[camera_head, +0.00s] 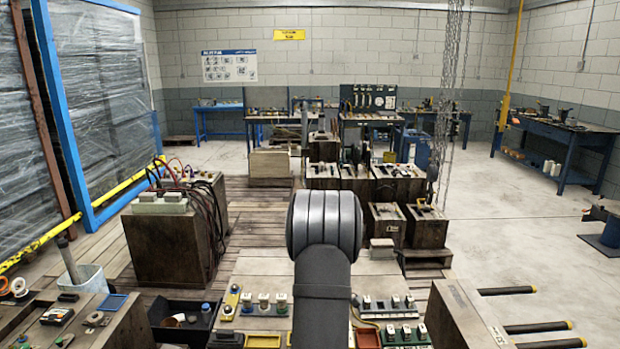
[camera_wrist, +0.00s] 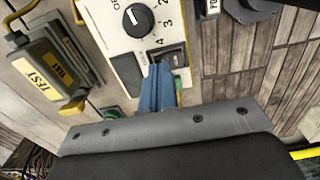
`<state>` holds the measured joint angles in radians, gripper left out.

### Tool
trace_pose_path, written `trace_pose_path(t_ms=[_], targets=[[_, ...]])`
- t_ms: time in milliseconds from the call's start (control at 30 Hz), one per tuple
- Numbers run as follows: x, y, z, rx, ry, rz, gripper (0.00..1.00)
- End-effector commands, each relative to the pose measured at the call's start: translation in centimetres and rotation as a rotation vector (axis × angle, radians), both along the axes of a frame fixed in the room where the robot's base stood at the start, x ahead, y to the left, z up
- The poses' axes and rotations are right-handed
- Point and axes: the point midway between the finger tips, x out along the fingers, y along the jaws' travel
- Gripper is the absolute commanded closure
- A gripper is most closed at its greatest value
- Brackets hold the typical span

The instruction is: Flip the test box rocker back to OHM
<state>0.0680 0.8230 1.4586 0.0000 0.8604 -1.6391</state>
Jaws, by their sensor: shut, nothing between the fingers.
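In the wrist view, my gripper (camera_wrist: 162,80) has blue fingers that are together with nothing between them. The fingertips overlap the lower edge of a cream box (camera_wrist: 108,22), which has a black rotary dial (camera_wrist: 138,20) and the digits 2, 3 and 4. A dark recessed part (camera_wrist: 174,52) of that box shows beside the fingertips; I cannot tell whether they touch it. At left is a grey unit with a yellow plate (camera_wrist: 45,78) reading TEST and HV. No OHM marking is readable, and I cannot make out the rocker or its position. In the head view, my arm hides the gripper.
In the head view, the bench (camera_head: 268,268) carries rows of small switches (camera_head: 264,302) left of my arm and more (camera_head: 390,303) at right. A black bin (camera_head: 180,318) stands at left. A wooden block with dark rods (camera_head: 508,291) is at right.

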Motion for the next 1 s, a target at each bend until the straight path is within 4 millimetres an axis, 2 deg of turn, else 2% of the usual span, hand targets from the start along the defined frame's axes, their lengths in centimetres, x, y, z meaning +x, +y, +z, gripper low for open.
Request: trace_pose_path(t_ms=[500,1000], targets=[[0.0,0.0,-0.5,0.0,-0.001,0.0,1.0],[0.1,0.0,3.3,0.0,-0.002,0.0,1.0]])
